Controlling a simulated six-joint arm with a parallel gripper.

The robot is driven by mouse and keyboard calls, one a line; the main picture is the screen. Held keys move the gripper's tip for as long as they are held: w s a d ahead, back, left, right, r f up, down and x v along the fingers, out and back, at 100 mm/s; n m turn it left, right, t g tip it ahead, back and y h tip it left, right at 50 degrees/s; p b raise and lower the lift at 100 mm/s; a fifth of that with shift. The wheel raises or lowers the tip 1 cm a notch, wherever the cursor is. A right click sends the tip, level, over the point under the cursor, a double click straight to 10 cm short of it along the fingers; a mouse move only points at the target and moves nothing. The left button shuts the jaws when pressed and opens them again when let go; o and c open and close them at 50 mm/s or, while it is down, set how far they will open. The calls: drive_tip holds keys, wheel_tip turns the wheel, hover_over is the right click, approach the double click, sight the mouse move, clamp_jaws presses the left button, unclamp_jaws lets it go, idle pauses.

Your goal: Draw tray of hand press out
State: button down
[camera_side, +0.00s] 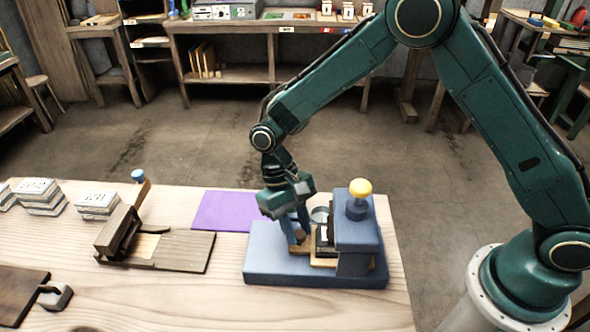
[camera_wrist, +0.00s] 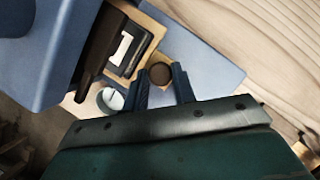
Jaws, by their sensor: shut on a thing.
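The blue hand press (camera_side: 358,228) stands at the right of the bench, with a yellow knob on top and a wide blue base. Its wooden tray (camera_side: 322,262) sits under the press head, with its front end sticking out to the left. The tray (camera_wrist: 152,38) carries a dark block with a white patch in the wrist view. A round brown knob (camera_wrist: 159,73) is on the tray's front end. My gripper (camera_side: 299,240) reaches down at that end, its blue fingers (camera_wrist: 163,88) closed on the knob. The tray's back part is hidden under the press head.
A purple mat (camera_side: 226,211) lies behind and left of the press. A dark wooden fixture (camera_side: 160,245) stands further left, with stacked blocks (camera_side: 97,205) behind it. A small round metal cup (camera_wrist: 110,99) sits close beside my fingers. The bench front is clear.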

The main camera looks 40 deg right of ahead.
drive_tip(key=w+a, duration=0.8)
idle(0.5)
drive_tip(key=c, duration=1.1)
unclamp_jaws()
drive_tip(key=shift+c, duration=0.2)
